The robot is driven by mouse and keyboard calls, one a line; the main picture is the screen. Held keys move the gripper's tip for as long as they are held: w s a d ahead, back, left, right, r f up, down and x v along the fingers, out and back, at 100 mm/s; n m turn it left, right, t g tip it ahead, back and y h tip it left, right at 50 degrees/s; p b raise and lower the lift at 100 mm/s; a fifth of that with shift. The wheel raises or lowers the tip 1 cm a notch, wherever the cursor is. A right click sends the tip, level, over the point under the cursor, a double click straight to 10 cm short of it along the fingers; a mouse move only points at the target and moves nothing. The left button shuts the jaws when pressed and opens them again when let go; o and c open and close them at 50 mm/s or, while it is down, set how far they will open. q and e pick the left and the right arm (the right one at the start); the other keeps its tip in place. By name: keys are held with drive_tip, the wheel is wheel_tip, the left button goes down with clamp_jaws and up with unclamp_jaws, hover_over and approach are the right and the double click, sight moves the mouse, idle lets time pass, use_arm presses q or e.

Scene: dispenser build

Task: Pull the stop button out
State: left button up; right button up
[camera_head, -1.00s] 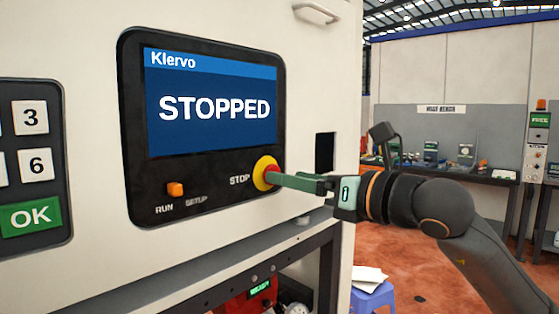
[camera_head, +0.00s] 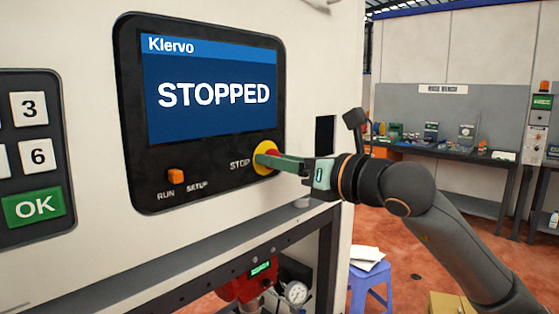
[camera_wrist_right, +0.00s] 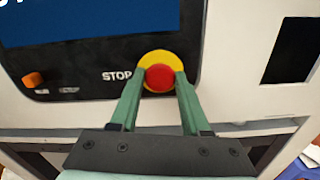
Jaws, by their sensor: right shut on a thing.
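The stop button (camera_head: 272,157) is a red knob on a yellow round base (camera_head: 259,160), at the lower right of the black panel (camera_head: 222,189). The screen (camera_head: 213,95) above reads STOPPED. My right gripper (camera_head: 278,161) reaches in from the right, its green fingers at the button. In the right wrist view, the red knob (camera_wrist_right: 160,77) sits between the two fingertips (camera_wrist_right: 160,84), which are shut on its sides. The yellow ring (camera_wrist_right: 153,58) shows behind it. My left gripper is in neither view.
An orange RUN/SETUP switch (camera_head: 175,175) sits left of the button. A keypad (camera_head: 35,160) is at the far left. A dark opening (camera_head: 325,137) is right of the panel. Below are a red device with a gauge (camera_head: 296,292) and a blue stool (camera_head: 372,283).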

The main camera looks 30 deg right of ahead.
clamp_jaws()
idle(0.8)
